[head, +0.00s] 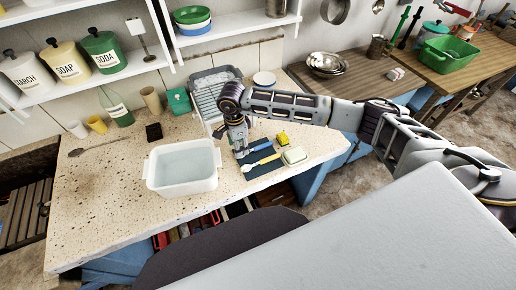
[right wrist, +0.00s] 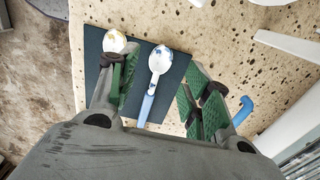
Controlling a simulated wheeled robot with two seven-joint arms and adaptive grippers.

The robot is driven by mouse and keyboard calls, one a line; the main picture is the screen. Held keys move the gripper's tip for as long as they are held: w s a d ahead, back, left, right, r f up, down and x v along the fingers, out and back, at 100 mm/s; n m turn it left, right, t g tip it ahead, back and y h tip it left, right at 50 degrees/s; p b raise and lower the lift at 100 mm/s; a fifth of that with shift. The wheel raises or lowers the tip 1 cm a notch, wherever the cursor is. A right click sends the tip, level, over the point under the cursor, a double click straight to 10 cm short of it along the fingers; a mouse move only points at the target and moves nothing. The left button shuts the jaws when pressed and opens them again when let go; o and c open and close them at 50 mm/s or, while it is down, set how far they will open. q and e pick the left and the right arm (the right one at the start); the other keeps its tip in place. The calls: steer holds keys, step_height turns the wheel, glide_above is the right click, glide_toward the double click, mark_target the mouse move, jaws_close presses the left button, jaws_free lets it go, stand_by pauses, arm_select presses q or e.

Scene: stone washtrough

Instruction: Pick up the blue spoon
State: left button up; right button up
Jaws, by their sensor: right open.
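The blue spoon (right wrist: 158,68) has a pale bowl and a blue handle and lies on a dark mat (right wrist: 180,63). In the head view its blue handle (head: 261,147) shows beside my gripper. A second spoon (right wrist: 115,42) with yellow patches on its bowl lies to its left on the mat in the wrist view; in the head view a yellow handle (head: 262,163) shows on the mat. My right gripper (right wrist: 162,88) is open above the mat, its green-padded fingers on either side of the blue spoon. Its body hides the lower handle. My left gripper is in neither view.
A white basin of water (head: 183,184) stands just left of the mat. A yellow sponge (head: 282,139) and a pale soap block (head: 294,156) are to its right. A grey rack (head: 208,98) is behind. The counter (head: 95,205) is clear at left.

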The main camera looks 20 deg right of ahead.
mark_target(255, 150)
steer(key=shift+f, duration=0.35)
step_height(255, 150, down, 3)
steer(key=shift+a+r+p, duration=0.1)
steer(key=shift+p, duration=0.35)
steer(key=shift+f, duration=0.6)
steer(key=shift+c, duration=0.3)
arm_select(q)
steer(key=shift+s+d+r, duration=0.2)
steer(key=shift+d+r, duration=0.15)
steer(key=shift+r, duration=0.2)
arm_select(e)
steer(key=shift+w, duration=0.1)
steer(key=c, duration=0.9)
